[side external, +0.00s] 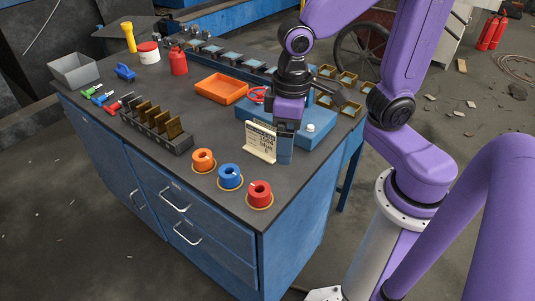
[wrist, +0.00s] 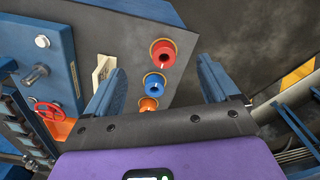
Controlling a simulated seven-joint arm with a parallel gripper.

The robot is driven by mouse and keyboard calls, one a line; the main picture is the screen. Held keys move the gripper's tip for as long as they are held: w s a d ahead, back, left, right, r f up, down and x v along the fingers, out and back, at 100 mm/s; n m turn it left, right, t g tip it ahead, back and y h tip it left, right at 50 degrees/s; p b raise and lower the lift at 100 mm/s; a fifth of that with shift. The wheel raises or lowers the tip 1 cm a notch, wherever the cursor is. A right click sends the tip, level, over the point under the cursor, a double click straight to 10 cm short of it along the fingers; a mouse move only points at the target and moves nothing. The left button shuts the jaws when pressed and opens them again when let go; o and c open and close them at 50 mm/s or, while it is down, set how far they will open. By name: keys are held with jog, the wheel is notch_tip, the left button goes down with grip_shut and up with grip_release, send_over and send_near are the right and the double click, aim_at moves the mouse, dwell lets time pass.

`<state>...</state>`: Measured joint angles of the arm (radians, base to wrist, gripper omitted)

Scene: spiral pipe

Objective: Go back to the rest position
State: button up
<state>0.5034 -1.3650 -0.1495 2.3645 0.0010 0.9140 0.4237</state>
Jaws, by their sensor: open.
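My gripper (side external: 285,148) hangs above the right part of the dark workbench (side external: 225,195), behind the small white sign card (side external: 262,142). In the wrist view my gripper (wrist: 165,85) has its two blue fingers spread wide, with nothing held between them. Three ring-shaped spools stand in a row along the bench's front right edge: orange (side external: 203,160), blue (side external: 230,177) and red (side external: 259,194). The red spool (wrist: 163,53), blue spool (wrist: 155,82) and orange spool (wrist: 148,104) also show in the wrist view, below and apart from the fingers.
A blue box (side external: 312,130) with a knob stands beside my gripper. An orange tray (side external: 221,89), a rack of brown plates (side external: 157,127), a red bottle (side external: 178,62) and a grey bin (side external: 74,70) sit farther left. The bench's middle is clear.

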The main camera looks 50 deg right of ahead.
jog(key=s+d+n, duration=0.4)
jog(key=s+n, duration=0.3)
jog(key=s, duration=0.2)
jog(key=shift+s+d+n, duration=0.25)
jog(key=shift+d+n, duration=0.05)
jog(key=shift+d, duration=0.05)
